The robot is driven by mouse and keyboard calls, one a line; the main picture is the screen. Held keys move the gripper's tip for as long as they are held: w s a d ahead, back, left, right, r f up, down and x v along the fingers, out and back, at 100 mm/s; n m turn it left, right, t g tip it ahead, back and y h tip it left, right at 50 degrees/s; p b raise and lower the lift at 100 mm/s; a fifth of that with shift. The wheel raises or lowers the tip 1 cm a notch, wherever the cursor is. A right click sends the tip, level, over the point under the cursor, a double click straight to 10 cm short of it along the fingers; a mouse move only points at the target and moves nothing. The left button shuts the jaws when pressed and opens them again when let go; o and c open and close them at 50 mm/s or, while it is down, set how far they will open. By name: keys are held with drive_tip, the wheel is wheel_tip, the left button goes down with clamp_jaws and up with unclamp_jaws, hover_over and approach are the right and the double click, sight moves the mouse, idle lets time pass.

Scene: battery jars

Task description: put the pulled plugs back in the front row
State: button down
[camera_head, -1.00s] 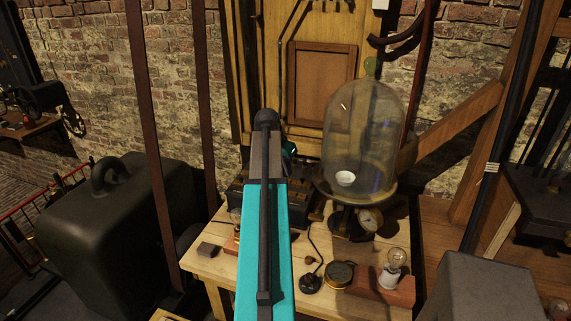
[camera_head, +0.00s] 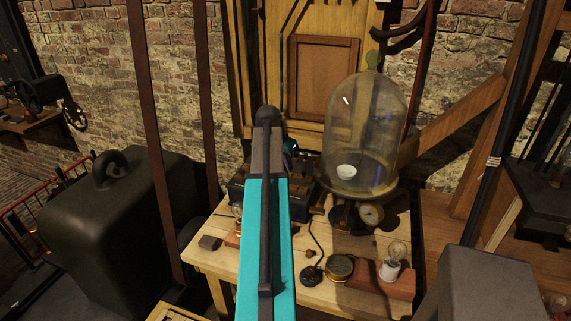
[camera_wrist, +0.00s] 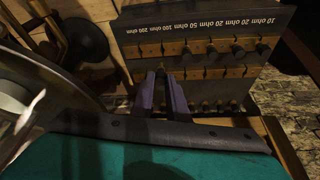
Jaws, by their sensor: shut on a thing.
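The plug box (camera_wrist: 200,28) fills the upper part of the wrist view, with ohm labels reading upside down. It has two rows of brass blocks (camera_wrist: 215,73). Several dark plugs (camera_wrist: 212,52) stand in the upper row towards the right, and more dark plugs (camera_wrist: 205,106) show lower right. My gripper (camera_wrist: 162,78) has its purple fingers close together at the left-middle of the lower row. It is shut on a small plug, mostly hidden between the fingers. In the head view, my teal arm covers much of the dark box (camera_head: 238,188), and the fingers are hidden.
A glass bell jar (camera_head: 362,125) stands on its base right of the arm. A gauge (camera_head: 370,214), round brass instrument (camera_head: 340,267) and bulb on a wooden block (camera_head: 394,262) occupy the bench (camera_head: 225,262). A small brown knob-like piece (camera_head: 310,253) lies near a cord.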

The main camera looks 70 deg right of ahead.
drive_tip(key=shift+f+b, duration=0.8)
drive_tip(key=shift+f, duration=0.95)
drive_tip(key=shift+f+b, duration=0.55)
drive_tip(key=shift+f, duration=0.75)
idle(0.7)
drive_tip(key=c, duration=1.6)
unclamp_jaws()
drive_tip(key=shift+c, duration=0.2)
drive_tip(key=b+v, duration=0.3)
drive_tip(key=v, duration=1)
drive_tip(key=shift+a+r, duration=0.15)
drive_tip(key=shift+r, duration=0.2)
